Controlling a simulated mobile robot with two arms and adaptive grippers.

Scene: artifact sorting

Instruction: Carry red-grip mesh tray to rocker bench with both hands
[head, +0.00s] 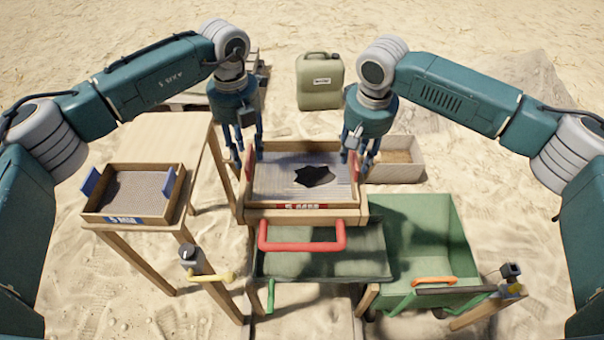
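The red-grip mesh tray (283,190) is a wooden frame with grey mesh, a red front label and a red grip on each side. It appears level on the wooden frame of what seems to be the rocker bench (290,216), which has a red bar handle (302,248) in front. A dark irregular patch (314,176) shows on the mesh. My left gripper (246,155) is at the left grip, its fingers apart on either side of it. My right gripper (358,158) is at the right grip, also with fingers apart. Finger contact is hard to see.
A blue-grip mesh tray (105,217) sits on a wooden table (160,138) at left. A green cart (440,222) stands at front right. A box of sand (410,172) and a green jerrycan (320,82) are behind. Open sand lies around.

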